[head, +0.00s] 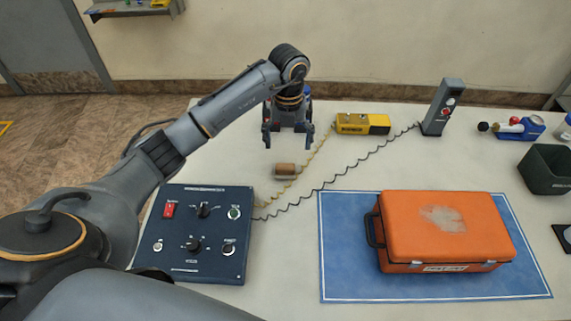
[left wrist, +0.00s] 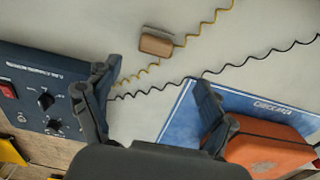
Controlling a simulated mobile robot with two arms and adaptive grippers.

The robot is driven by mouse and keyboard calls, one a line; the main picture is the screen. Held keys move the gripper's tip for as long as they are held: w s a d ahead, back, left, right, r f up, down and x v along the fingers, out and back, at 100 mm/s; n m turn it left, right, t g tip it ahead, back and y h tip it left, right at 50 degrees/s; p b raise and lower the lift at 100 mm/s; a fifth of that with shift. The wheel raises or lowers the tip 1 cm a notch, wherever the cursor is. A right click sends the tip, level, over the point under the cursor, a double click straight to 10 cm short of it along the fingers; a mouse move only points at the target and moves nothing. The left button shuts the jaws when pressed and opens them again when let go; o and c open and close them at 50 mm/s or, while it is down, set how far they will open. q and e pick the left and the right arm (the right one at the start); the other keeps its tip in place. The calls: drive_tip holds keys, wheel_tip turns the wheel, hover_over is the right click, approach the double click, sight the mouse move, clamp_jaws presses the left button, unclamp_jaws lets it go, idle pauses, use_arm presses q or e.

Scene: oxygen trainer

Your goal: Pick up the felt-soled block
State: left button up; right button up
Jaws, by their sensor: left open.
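The felt-soled block (head: 285,170) is a small brown, wood-like block with a pale lower edge. It lies on the white table behind the dark blue control panel, and it also shows near the top of the left wrist view (left wrist: 156,43). My left gripper (head: 288,143) is open and empty, with its fingers pointing down above the table on the far side of the block. In the left wrist view the spread fingers (left wrist: 157,78) have nothing between them, and the block is beyond their tips. My right gripper is not in view.
A coiled yellow cord (head: 308,160) runs close by the block to a yellow device (head: 362,124). A coiled black cord links the control panel (head: 187,263) to a grey handset (head: 440,108). An orange case (head: 440,228) stands on a blue mat (head: 345,270).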

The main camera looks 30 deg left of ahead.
use_arm(q)
hover_over(285, 166)
drive_tip(key=f, duration=0.4)
drive_tip(key=shift+d+f+p, duration=0.25)
drive_tip(key=shift+d+p, duration=0.05)
drive_tip(key=shift+d, duration=0.05)
drive_tip(key=shift+w+f, duration=0.1)
drive_tip(key=shift+f, duration=0.45)
drive_tip(key=f, duration=0.1)
drive_tip(key=f+p, duration=0.1)
drive_tip(key=f, duration=0.2)
drive_tip(key=shift+a+f+p, duration=0.15)
drive_tip(key=shift+a+p, duration=0.2)
drive_tip(key=shift+f, duration=0.35)
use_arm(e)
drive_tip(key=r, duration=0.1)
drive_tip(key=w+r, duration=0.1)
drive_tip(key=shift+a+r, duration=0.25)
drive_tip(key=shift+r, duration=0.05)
use_arm(q)
drive_tip(key=shift+c, duration=0.4)
drive_tip(key=c, duration=1.2)
drive_tip(key=shift+o, duration=0.2)
drive_tip(key=shift+r, duration=0.1)
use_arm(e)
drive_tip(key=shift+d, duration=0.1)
